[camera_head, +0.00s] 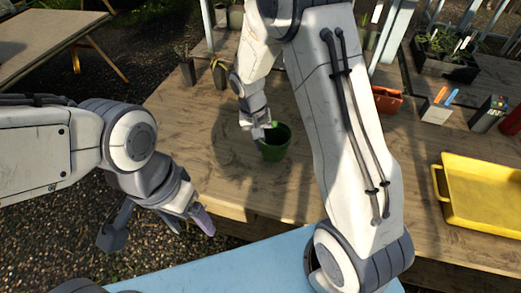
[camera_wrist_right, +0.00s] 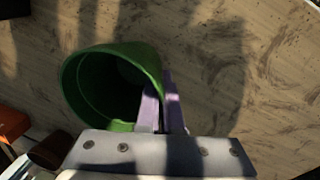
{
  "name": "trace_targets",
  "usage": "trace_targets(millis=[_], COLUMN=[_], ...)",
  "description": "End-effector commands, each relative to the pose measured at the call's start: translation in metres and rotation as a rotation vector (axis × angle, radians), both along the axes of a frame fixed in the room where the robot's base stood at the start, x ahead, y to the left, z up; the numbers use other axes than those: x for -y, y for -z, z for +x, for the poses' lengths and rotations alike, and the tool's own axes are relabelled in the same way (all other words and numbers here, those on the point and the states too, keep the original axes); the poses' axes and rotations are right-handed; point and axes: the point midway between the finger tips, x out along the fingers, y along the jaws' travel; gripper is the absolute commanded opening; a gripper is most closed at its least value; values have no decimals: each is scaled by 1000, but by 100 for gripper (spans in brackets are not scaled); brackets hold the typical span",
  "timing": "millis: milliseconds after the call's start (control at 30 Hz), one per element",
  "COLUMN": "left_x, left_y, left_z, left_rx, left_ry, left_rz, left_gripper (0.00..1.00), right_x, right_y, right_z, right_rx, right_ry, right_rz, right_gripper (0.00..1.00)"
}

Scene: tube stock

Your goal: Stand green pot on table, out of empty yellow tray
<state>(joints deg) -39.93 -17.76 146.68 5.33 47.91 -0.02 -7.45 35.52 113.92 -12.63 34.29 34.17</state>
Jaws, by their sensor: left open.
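The green pot (camera_head: 273,148) is over the wooden table, left of my right forearm in the head view; it looks roughly upright. My right gripper (camera_head: 258,132) is at its rim. In the right wrist view the fingers (camera_wrist_right: 161,108) are close together at the rim of the pot (camera_wrist_right: 100,88), one on each side of its wall. I cannot tell whether the pot's base touches the table. The yellow tray (camera_head: 490,178) at the right shows no pot in it. My left gripper (camera_head: 157,226) is open and empty, off the table's front left edge.
The wooden table (camera_head: 300,190) has free room around the pot. Orange planter (camera_head: 386,100), a small box with tools (camera_head: 437,110) and a black plant tray (camera_head: 445,65) stand to the right. Small dark pots (camera_head: 219,75) stand at the back left. A blue surface (camera_head: 240,268) is in front.

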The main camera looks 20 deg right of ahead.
Motion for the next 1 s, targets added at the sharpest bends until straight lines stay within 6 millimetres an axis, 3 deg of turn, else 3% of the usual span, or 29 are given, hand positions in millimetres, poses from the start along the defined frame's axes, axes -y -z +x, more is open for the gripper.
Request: trace_targets(millis=[300, 700, 733, 800, 1000], left_x=[0, 0, 0, 0, 0], left_y=[-6, -2, -3, -4, -4], left_z=[0, 0, 0, 0, 0], left_rx=[0, 0, 0, 0, 0], left_ry=[0, 0, 0, 0, 0], left_rz=[0, 0, 0, 0, 0], left_gripper=[80, 80, 80, 80, 80], right_x=[-1, -1, -1, -1, -1], right_y=[38, 45, 45, 44, 44], right_z=[0, 0, 0, 0, 0], right_rx=[-3, 0, 0, 0, 0], right_ry=[0, 0, 1, 0, 0], right_rz=[0, 0, 0, 0, 0], right_gripper=[0, 0, 7, 33, 33])
